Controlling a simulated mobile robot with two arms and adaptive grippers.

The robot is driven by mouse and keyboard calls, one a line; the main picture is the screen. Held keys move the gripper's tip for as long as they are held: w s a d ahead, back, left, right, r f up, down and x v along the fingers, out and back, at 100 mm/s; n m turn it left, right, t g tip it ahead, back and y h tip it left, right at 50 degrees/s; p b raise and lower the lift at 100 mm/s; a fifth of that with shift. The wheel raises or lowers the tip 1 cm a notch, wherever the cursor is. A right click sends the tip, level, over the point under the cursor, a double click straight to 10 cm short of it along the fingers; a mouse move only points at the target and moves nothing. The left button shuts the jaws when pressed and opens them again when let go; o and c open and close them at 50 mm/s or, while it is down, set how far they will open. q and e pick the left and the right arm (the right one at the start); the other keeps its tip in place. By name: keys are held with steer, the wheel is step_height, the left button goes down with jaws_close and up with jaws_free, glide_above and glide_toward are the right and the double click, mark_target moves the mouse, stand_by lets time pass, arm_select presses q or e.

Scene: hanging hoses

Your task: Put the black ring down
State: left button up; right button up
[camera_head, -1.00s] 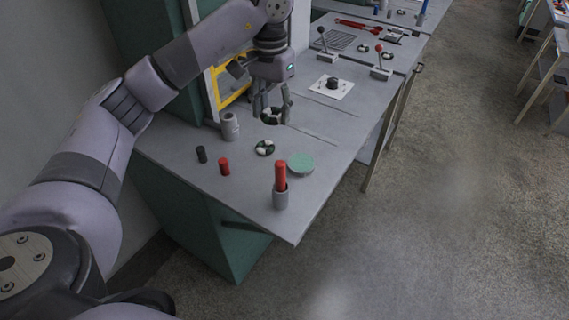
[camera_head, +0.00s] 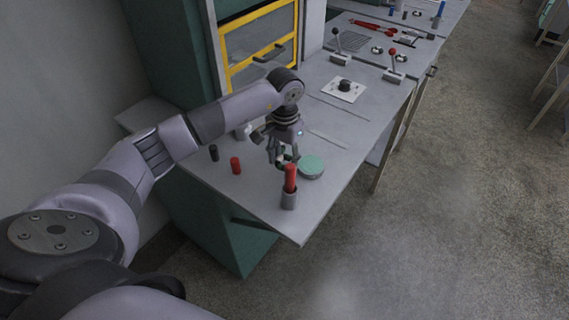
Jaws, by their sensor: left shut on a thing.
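My left gripper (camera_head: 281,160) points down over the near part of the grey workbench (camera_head: 250,192), just left of the round green disc (camera_head: 312,166). It is shut on a small dark thing, taken to be the black ring (camera_head: 289,157), which shows only partly between and beside the fingers. A pale patch shows at the ring. I cannot tell whether it touches the bench. The other dark-and-white round item on this bench is hidden behind the gripper. My right gripper is not in view.
A red stick stands in a grey holder (camera_head: 289,202) in front of the gripper. A black cylinder (camera_head: 214,153) and a red cylinder (camera_head: 236,165) stand to the left. A white plate with a black knob (camera_head: 345,86) and levers lie farther back. The bench's front corner is clear.

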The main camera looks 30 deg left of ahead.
arm_select(q)
steer(key=shift+f+p, duration=0.3)
steer(key=shift+f, duration=1.5)
steer(key=shift+f, duration=0.15)
steer(key=o, duration=1)
